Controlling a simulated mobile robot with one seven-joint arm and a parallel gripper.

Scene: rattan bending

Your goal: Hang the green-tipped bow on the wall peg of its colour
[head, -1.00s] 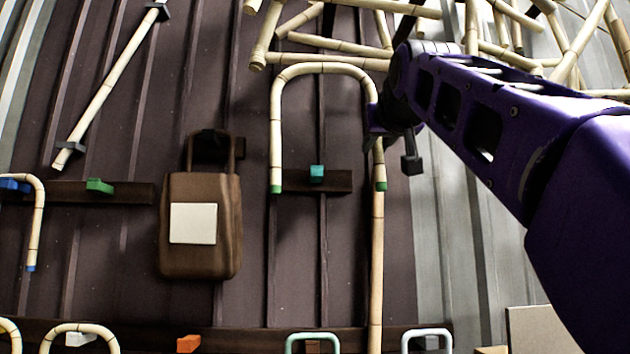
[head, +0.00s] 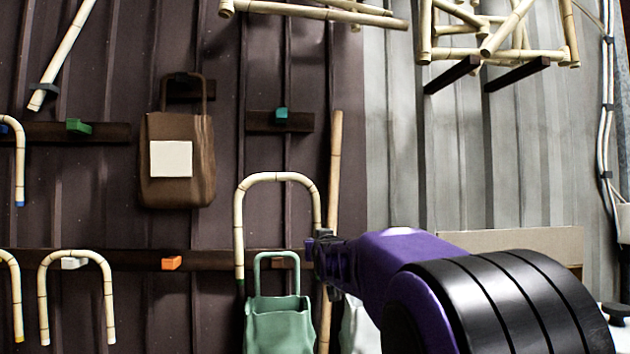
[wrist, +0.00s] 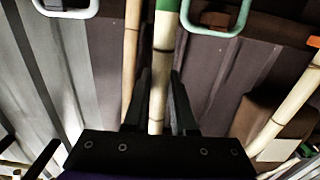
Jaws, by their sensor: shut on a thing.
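The green-tipped bow (head: 275,177) is a pale cane arch hanging legs-down in front of the dark wall in the head view. My gripper (head: 322,258) is shut on its right leg. The left leg ends in a green tip (head: 240,282), beside the teal bag's handle. In the wrist view the held leg (wrist: 160,90) runs between my fingers (wrist: 160,100) and shows a green band at the top edge. The green wall peg (head: 78,127) is bare, on the upper rail at the left, higher than the bow.
A brown bag (head: 177,160) hangs between the green peg and the bow. A teal peg (head: 281,113) is bare above the bow. An orange peg (head: 171,263) is bare; another bow (head: 78,255) hangs on a white peg. A straight cane (head: 335,150) stands behind.

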